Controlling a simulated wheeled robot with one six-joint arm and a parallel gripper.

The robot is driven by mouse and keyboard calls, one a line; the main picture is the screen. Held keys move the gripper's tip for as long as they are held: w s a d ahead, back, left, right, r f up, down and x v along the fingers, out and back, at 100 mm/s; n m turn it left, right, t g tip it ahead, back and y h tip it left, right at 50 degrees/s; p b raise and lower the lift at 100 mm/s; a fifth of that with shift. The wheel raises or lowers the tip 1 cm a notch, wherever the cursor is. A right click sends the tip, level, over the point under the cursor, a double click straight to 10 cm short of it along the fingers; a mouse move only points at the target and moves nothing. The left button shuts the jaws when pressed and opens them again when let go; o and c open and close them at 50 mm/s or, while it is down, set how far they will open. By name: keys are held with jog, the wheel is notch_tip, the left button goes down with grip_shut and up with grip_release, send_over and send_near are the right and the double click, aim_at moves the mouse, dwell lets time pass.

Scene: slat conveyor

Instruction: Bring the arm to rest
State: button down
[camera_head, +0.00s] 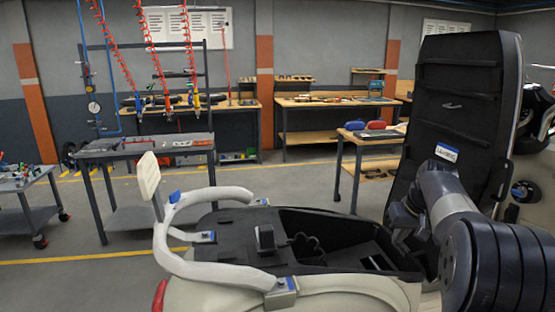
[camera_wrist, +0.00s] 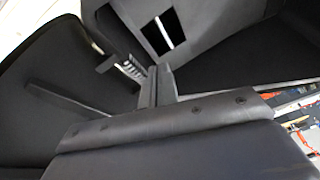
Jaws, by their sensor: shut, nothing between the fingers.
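My arm comes in from the right in the head view, in front of a cream scooter (camera_head: 330,291) with its seat (camera_head: 458,75) raised upright. My gripper (camera_wrist: 157,84) shows in the wrist view with its two grey fingers together and nothing between them. It is over or close to the dark storage well (camera_head: 330,222), whose black lining (camera_wrist: 205,30) fills the upper part of the wrist view. In the head view the gripper cannot be clearly made out beside the arm and seat. I cannot tell whether the fingers touch anything.
The scooter's pale grab rail (camera_head: 215,270) curves around the left of the well. A metal work table (camera_head: 150,147) with hanging tools stands behind it, and a wooden table (camera_head: 375,137) stands behind the well. A wheeled cart (camera_head: 40,215) is at far left. Open floor (camera_head: 90,275) lies left.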

jog(key=shift+x, duration=0.9)
jog(key=shift+d, duration=0.1)
